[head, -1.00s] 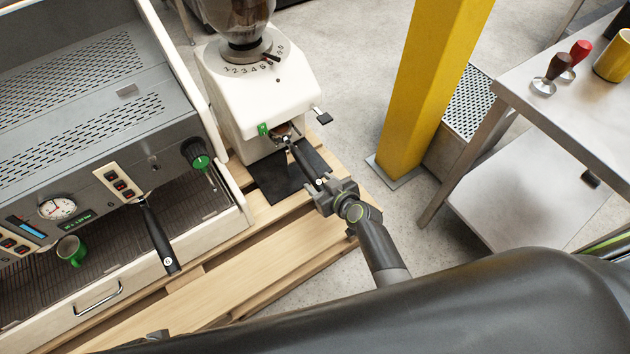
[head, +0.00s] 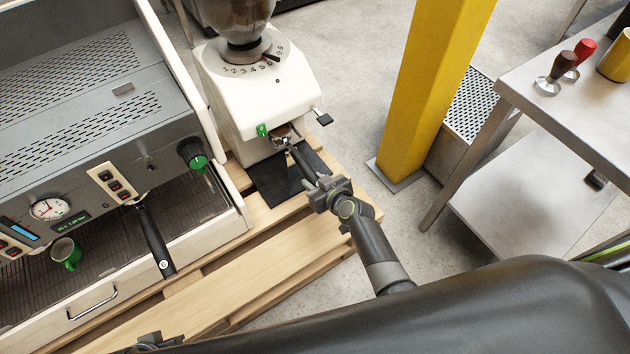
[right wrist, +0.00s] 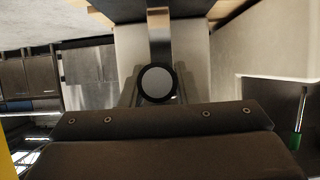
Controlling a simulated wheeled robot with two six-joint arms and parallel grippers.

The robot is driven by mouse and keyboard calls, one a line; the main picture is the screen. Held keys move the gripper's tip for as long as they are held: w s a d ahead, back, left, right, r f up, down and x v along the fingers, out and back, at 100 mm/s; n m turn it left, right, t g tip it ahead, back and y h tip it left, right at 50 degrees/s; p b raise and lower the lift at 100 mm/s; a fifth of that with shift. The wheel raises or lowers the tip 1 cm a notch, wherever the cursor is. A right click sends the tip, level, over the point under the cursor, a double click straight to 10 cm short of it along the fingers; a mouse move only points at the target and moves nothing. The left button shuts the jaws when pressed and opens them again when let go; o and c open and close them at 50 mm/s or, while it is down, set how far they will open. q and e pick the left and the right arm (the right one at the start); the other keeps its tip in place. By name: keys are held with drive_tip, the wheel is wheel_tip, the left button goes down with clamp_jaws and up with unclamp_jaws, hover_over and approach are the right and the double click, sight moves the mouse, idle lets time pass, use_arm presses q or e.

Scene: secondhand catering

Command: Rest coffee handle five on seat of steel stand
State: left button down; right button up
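A coffee handle with a black grip (head: 301,160) sits with its metal head under the spout of the white grinder (head: 262,95), its grip pointing toward my right arm. I take it for handle five, but its number is not readable now. My right gripper (head: 325,188) is open, with its fingers on either side of the grip's end. In the right wrist view the round end of the handle (right wrist: 156,83) shows between the fingers. At the bottom edge, part of what looks like my left gripper (head: 153,342) shows. I cannot make out a steel stand with a seat.
A yellow pillar (head: 425,95) stands right of the grinder. A steel table (head: 545,125) at right holds tampers and a yellow cup (head: 615,58).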

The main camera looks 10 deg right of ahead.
clamp_jaws()
drive_tip(key=shift+w+r, duration=0.1)
drive_tip(key=shift+r, duration=0.15)
idle(0.3)
drive_tip(key=shift+s+d, duration=0.25)
drive_tip(key=shift+s, duration=0.45)
drive_tip(key=shift+s+d, duration=0.25)
drive_tip(key=shift+s, duration=0.5)
drive_tip(key=shift+s+d, duration=0.25)
drive_tip(key=shift+s, duration=0.45)
drive_tip(key=shift+r, duration=0.1)
